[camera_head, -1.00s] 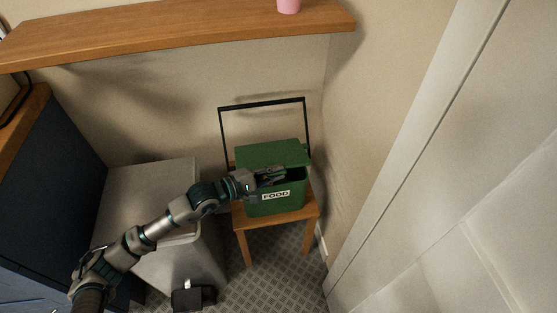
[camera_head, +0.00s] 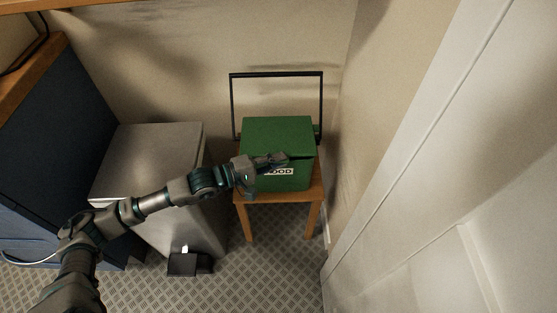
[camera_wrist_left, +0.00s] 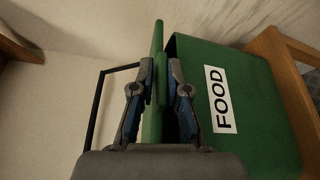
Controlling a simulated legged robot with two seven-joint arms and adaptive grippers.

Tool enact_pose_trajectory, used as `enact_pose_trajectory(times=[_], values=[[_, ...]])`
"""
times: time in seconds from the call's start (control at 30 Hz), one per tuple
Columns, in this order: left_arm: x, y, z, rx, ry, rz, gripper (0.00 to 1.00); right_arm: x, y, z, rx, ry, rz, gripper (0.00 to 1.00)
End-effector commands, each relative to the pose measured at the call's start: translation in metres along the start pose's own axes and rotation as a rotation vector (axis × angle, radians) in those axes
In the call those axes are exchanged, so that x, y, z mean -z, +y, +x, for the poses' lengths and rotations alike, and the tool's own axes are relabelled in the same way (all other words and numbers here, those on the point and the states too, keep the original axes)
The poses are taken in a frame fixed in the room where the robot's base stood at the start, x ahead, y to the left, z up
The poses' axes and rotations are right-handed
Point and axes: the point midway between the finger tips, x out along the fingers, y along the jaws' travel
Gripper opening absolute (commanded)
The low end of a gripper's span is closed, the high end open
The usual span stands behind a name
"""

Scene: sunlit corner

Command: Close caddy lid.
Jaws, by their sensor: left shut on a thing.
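The green caddy (camera_head: 298,182) with a white FOOD label stands on a small wooden stool; it also shows in the left wrist view (camera_wrist_left: 262,110). Its green lid (camera_head: 278,134) covers the top in the head view. In the left wrist view the lid (camera_wrist_left: 155,110) is seen edge-on, with a narrow dark gap between it and the caddy's rim. My left gripper (camera_head: 279,160) is at the caddy's front top edge. Its fingers (camera_wrist_left: 160,70) are shut on the lid's front edge, one on each side. The black handle (camera_head: 276,75) stands upright behind the caddy. My right gripper is out of view.
The wooden stool (camera_head: 313,195) stands near the right wall. A grey metal bin (camera_head: 150,155) with a black pedal (camera_head: 189,263) is to its left, under my left arm. A blue cabinet (camera_head: 60,140) is farther left. Patterned floor (camera_head: 270,275) is clear in front.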

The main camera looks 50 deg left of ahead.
Motion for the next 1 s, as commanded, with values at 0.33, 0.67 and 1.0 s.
enact_pose_trajectory(times=[0.33, 0.67, 1.0], values=[[0.000, -0.001, 0.000, 0.002, 0.002, -0.002, 0.35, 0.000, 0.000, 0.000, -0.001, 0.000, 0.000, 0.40], [0.001, -0.003, -0.021, 0.005, 0.003, -0.002, 0.35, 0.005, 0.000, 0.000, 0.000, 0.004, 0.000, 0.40], [0.001, -0.004, -0.068, 0.008, 0.003, -0.003, 0.35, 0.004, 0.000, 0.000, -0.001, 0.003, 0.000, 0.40]])
